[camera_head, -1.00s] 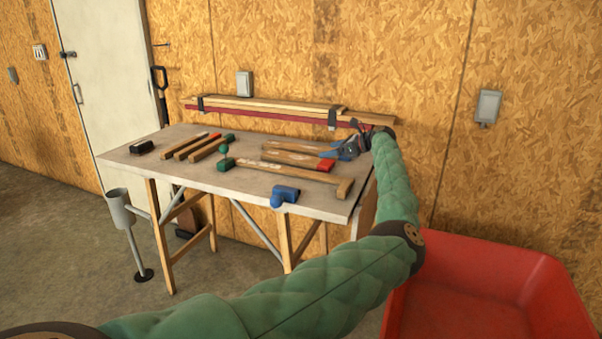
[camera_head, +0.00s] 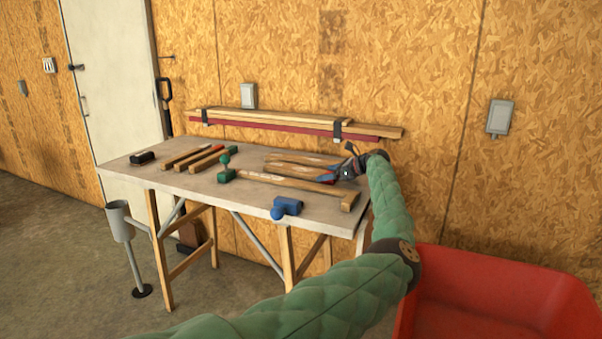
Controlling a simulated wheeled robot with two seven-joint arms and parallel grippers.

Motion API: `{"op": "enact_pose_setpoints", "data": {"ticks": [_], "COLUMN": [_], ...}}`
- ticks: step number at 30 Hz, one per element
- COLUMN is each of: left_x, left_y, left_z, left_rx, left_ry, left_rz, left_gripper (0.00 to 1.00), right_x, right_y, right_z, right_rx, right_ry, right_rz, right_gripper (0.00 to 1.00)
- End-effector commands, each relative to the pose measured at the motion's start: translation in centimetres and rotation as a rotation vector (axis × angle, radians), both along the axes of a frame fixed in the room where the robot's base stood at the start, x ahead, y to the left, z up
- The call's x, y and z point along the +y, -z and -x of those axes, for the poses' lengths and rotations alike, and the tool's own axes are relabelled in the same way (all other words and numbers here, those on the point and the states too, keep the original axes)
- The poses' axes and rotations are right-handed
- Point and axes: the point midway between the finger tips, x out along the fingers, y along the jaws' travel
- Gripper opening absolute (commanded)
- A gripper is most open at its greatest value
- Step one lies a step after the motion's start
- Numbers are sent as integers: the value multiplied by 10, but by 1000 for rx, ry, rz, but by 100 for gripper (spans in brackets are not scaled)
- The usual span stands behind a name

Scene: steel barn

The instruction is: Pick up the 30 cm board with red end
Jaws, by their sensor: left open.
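On the workbench (camera_head: 250,205), two short boards lie side by side at the right; the nearer one (camera_head: 288,168) has a red end (camera_head: 326,179), now partly covered by my left gripper (camera_head: 332,173). The farther board (camera_head: 297,158) has its right end hidden behind the gripper. My left gripper is open, low over the right ends of these boards; I cannot tell whether it touches them. Another board with a red end (camera_head: 182,157) lies at the left of the bench. My right gripper is not in view.
Long boards (camera_head: 290,125) sit on wall brackets behind. A red tub (camera_head: 500,290) stands at right, a grey tube stand (camera_head: 120,222) at left.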

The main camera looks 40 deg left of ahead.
Motion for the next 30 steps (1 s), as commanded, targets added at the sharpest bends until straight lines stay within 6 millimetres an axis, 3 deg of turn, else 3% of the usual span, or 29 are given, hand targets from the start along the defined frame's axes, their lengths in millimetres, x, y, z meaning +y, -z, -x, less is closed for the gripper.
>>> {"op": "enact_pose_setpoints", "data": {"ticks": [6, 13, 22, 30], "left_x": [24, 26, 26, 26], "left_y": [10, 12, 11, 9], "left_z": [4, 4, 4, 4], "left_rx": [2, 1, 1, 1], "left_ry": [1, 2, 1, 1], "left_rz": [0, 0, 0, 0], "left_gripper": [94, 94, 38, 39], "right_x": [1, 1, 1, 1], "right_y": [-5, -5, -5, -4], "right_z": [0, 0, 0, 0], "right_rx": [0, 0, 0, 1], "right_ry": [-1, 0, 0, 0], "right_rz": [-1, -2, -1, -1], "right_gripper": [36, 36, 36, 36]}}
